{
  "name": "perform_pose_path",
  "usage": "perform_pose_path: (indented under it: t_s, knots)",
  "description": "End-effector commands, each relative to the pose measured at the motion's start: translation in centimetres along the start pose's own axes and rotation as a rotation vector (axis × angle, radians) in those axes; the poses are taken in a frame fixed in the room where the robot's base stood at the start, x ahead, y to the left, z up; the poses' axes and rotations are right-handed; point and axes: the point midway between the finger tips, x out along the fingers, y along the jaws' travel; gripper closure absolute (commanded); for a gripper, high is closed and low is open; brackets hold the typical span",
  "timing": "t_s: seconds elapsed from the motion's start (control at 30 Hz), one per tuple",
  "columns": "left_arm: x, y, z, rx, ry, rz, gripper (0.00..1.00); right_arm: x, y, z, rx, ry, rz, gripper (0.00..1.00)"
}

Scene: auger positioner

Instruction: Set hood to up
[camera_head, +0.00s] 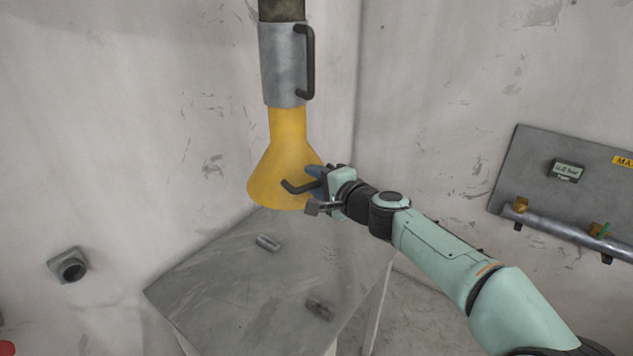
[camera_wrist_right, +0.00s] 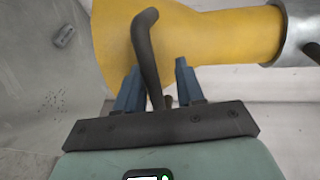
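The hood is a yellow cone (camera_head: 283,165) that hangs below a grey metal sleeve (camera_head: 281,65), with its wide mouth above the table. A dark bent handle (camera_head: 292,187) sticks out from the cone's lower edge. My right gripper (camera_head: 316,186) is at this handle. In the right wrist view, the handle (camera_wrist_right: 146,45) passes between the two blue fingers of the gripper (camera_wrist_right: 158,70). The fingers stand apart, with a visible gap between the handle and the right-hand finger. The yellow cone (camera_wrist_right: 215,38) lies just beyond the fingers. My left gripper is not in view.
A grey table (camera_head: 225,275) stands under the hood, with two small metal pieces (camera_head: 268,243) (camera_head: 320,308) on it. A second dark handle (camera_head: 310,62) is on the sleeve. A wall panel with a pipe (camera_head: 565,230) is at the right. A grey socket (camera_head: 67,265) is on the left wall.

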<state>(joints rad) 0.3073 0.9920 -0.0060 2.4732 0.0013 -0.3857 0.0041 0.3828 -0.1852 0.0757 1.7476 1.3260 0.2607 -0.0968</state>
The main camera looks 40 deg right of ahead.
Motion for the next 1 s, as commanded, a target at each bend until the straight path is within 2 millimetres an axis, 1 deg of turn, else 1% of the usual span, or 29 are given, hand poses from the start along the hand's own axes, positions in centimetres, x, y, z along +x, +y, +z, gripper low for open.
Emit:
perform_pose_path:
  t_s: [0.23, 0.37, 0.47, 0.7, 0.8, 0.9, 1.0]
  knots:
    - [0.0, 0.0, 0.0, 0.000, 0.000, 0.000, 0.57, -0.2, 0.2, 0.0, 0.000, 0.000, 0.004, 0.62]
    - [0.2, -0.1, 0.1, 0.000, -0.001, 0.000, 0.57, -1.5, 0.2, -0.1, -0.001, 0.002, 0.003, 0.62]
    - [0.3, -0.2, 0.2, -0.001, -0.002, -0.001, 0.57, -3.5, 0.1, 0.0, -0.002, 0.002, 0.001, 0.62]
    - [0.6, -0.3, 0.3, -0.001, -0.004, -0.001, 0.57, -9.0, 0.1, -0.1, -0.001, 0.003, 0.000, 0.62]
    - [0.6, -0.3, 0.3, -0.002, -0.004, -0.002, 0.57, -10.8, 0.1, 0.0, -0.001, 0.003, 0.001, 0.62]
    - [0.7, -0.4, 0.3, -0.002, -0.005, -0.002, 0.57, -12.2, 0.1, -0.1, -0.001, 0.002, 0.000, 0.62]
    - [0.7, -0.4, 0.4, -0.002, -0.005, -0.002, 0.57, -13.0, 0.1, 0.0, 0.000, 0.001, 0.001, 0.62]
